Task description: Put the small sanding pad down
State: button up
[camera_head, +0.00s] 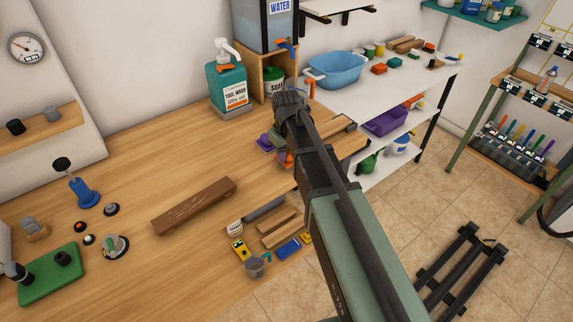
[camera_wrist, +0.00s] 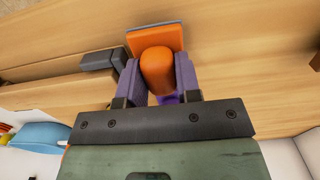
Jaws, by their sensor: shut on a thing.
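The small sanding pad shows in the wrist view as an orange block (camera_wrist: 157,68) with a rounded orange grip and a thin grey layer along its far edge. My gripper (camera_wrist: 157,80) has its purple fingers on both sides of the grip, shut on it. In the head view my gripper (camera_head: 274,149) is at the right part of the wooden workbench (camera_head: 130,180), and only a bit of orange of the pad (camera_head: 284,160) shows beside my arm. I cannot tell whether the pad touches the bench top.
A dark bracket-like piece (camera_wrist: 103,60) is close by the left finger in the wrist view. A brown wooden block (camera_head: 195,205) lies on the bench. A teal hand-wash bottle (camera_head: 228,85) stands at the back. Bare bench lies left of my gripper.

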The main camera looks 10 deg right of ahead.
notch_tip(320, 180, down, 2)
jog(key=shift+f, duration=0.1)
jog(key=shift+r, duration=0.4)
jog(key=shift+f, duration=0.3)
jog(key=o, duration=1)
jog(key=shift+r, duration=0.1)
notch_tip(320, 180, up, 13)
jog(key=p, duration=1.3)
jog(key=s+m, duration=0.1)
jog(key=s, duration=0.5)
jog(key=s+m, duration=0.2)
jog(key=s, duration=0.3)
jog(key=s+m, duration=0.1)
jog(key=s, duration=0.5)
jog(key=shift+s+f+m+b, duration=0.3)
jog(key=shift+b, duration=0.1)
